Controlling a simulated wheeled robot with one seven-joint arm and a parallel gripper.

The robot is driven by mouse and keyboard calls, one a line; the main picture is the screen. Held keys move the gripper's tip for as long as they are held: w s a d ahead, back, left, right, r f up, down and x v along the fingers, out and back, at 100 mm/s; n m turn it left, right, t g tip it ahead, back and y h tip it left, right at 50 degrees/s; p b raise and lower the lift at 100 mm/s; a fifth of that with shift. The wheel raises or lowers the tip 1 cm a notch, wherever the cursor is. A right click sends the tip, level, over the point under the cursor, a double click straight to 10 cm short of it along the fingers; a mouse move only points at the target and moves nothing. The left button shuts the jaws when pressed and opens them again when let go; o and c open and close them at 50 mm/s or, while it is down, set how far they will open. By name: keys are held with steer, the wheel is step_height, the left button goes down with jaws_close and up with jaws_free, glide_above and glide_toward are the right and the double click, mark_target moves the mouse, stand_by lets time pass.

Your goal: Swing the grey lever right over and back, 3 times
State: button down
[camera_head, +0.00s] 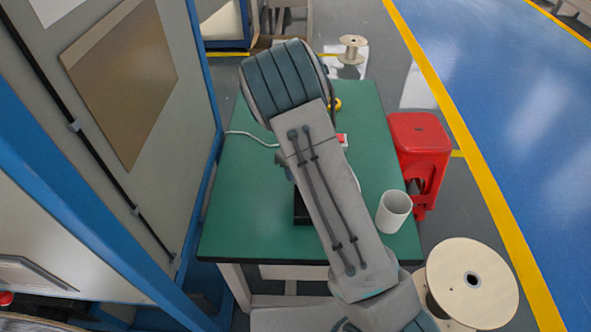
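My own grey arm crosses the middle of the view and covers much of the green table (240,215). My gripper does not show; the arm hides it or it is outside the view. I cannot make out the grey lever. A small black block (300,208) on the table shows only in part at the left edge of my arm. I cannot tell whether it belongs to the lever.
A white cup (393,212) stands at the table's right front. A red-and-white item (342,139) and a yellow item (335,104) show beside my arm. A red stool (420,140) and wooden spool (470,283) stand right. A cabinet (150,190) borders the left.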

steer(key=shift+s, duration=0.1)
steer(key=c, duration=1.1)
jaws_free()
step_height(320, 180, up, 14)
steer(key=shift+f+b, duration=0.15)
steer(key=shift+b, duration=0.3)
